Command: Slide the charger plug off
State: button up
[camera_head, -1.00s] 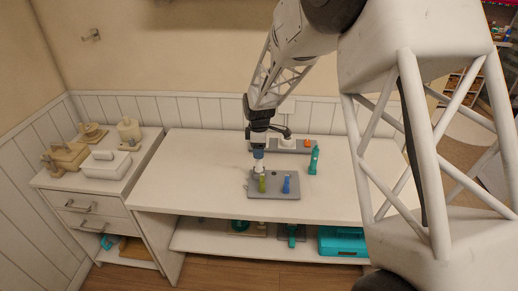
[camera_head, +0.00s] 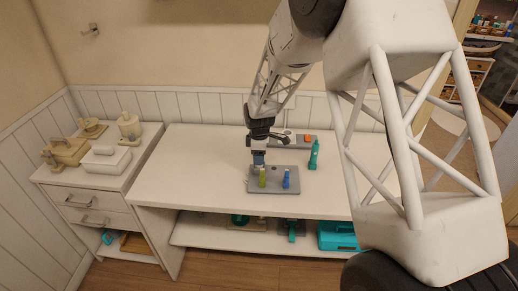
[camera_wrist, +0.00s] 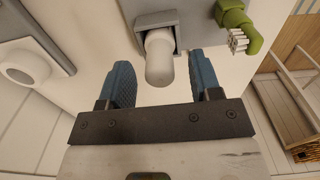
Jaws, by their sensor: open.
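A white rounded piece (camera_wrist: 159,57), which looks like the charger plug, sits in a grey socket on a grey board (camera_head: 290,190). In the wrist view its free end lies between the two blue fingers of my gripper (camera_wrist: 160,76), with a gap on each side. My gripper is open and holds nothing. How far the fingers reach along the plug in depth is unclear. In the head view my gripper (camera_head: 258,164) is low at the board's left part and hides the plug.
On the same board stand a green piece (camera_head: 262,178), also in the wrist view (camera_wrist: 236,22), and a blue piece (camera_head: 286,178). Behind are a second grey board (camera_head: 275,143) and a teal tool (camera_head: 314,154). The table's left side (camera_head: 195,165) is clear.

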jog(key=shift+f, duration=1.15)
jog(key=shift+c, duration=0.5)
jog(key=c, duration=0.9)
